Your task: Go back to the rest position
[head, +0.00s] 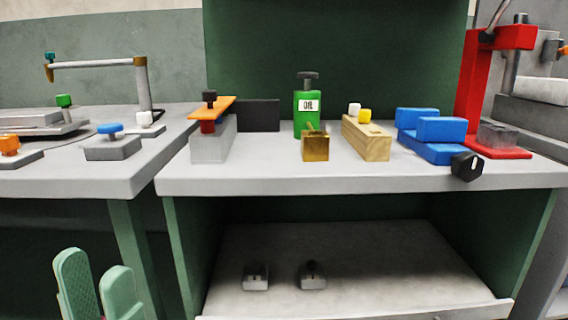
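My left gripper (97,285) is at the lower left of the head view, in front of the benches and below their tops. Its two green fingers stand upright with a gap between them, and nothing shows in the gap. The rest of the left arm is cut off by the picture's bottom edge. My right gripper is not in view.
The middle bench (270,180) carries a green oil bottle (307,118), a brass block (315,147), a wooden block (367,140), a blue device (432,138) and a red press (487,90). A left bench (75,178) stands beside it. Two small pieces lie on the lower shelf (370,262).

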